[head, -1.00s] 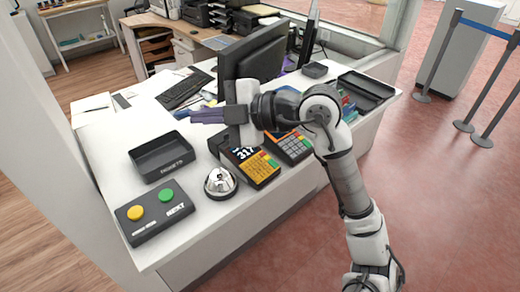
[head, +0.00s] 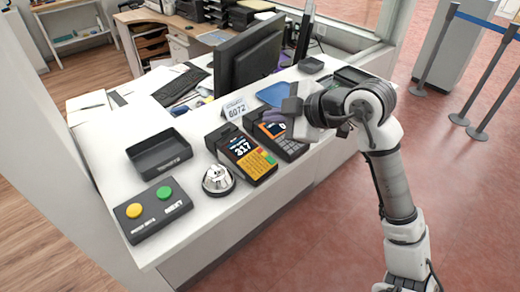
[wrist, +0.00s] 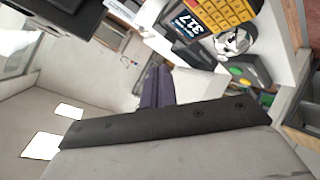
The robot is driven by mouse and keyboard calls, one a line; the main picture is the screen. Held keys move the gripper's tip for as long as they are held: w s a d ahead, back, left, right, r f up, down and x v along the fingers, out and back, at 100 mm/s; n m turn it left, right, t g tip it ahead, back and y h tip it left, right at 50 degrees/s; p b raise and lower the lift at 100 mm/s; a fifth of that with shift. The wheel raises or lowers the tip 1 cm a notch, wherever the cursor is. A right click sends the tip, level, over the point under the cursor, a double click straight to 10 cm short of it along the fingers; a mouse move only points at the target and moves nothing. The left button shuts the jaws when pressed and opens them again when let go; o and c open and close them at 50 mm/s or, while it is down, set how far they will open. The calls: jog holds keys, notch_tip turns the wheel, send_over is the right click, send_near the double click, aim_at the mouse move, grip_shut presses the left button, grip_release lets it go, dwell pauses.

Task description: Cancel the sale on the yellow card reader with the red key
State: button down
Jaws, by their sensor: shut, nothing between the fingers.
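The yellow card reader (head: 252,164) stands on the white counter, its screen showing 317. Small coloured keys line its right edge; the red key (head: 270,160) is tiny there. The reader also shows at the top of the wrist view (wrist: 232,12). A second, darker card reader (head: 285,146) with an orange frame stands just to its right. My gripper (head: 270,117) is shut and empty, its purple fingers above the far end of the second reader, partly hiding it. The purple fingers also show in the wrist view (wrist: 155,88), apart from the yellow reader.
A silver bell (head: 218,180) stands left of the yellow reader. A black box with yellow and green buttons (head: 150,222) and a black tray (head: 158,166) lie farther left. A number sign (head: 235,110) and monitor (head: 250,60) stand behind.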

jog(key=shift+w+a+f+b, duration=0.25)
jog(key=shift+f+b, duration=0.75)
jog(key=shift+f, duration=0.4)
jog(key=shift+w+a+f+b, duration=0.2)
jog(key=shift+f+b, duration=0.8)
jog(key=shift+f, duration=0.4)
jog(key=shift+w+a+f+b, duration=0.15)
jog(key=shift+a+f+b, duration=0.1)
jog(key=shift+f+b, duration=0.95)
jog(key=shift+f, duration=0.3)
jog(key=shift+w+a+f, duration=0.1)
jog(key=shift+f, duration=0.2)
jog(key=shift+f+b, duration=0.3)
jog(key=shift+b, duration=0.25)
jog(key=shift+r, duration=0.1)
jog(key=shift+r+p, duration=0.45)
jog(key=shift+r, duration=0.2)
jog(key=shift+s+d+r+p, duration=0.15)
jog(key=shift+r+p, duration=0.4)
jog(key=shift+r, duration=0.25)
jog(key=shift+s+d+r+p, duration=0.2)
jog(key=shift+r+p, duration=0.35)
jog(key=shift+r, duration=0.3)
jog(key=shift+s+d+r+p, duration=0.1)
jog(key=shift+d+r+p, duration=0.05)
jog(key=shift+r+p, duration=0.55)
